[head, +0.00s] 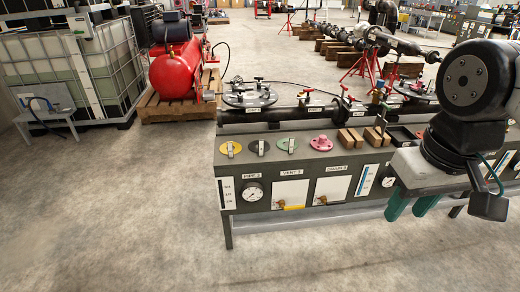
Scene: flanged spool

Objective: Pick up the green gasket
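The green gasket (281,144) is a flat disc on the top of the grey bench (330,158), near its front edge. A small grey piece stands out across its middle. It sits between a dark disc (252,147) on its left and a pink flanged piece (321,143) on its right. My gripper (411,211) is at the right of the picture, with two green fingers pointing down and spread apart. Nothing shows between them. It is well to the right of the green gasket and looks to be on the near side of the bench.
A yellow disc (231,150) lies left of the dark one. Wooden blocks (350,138) stand right of the pink piece. A dark pipe (270,115) with flanges runs behind the discs. The floor left of and before the bench is clear.

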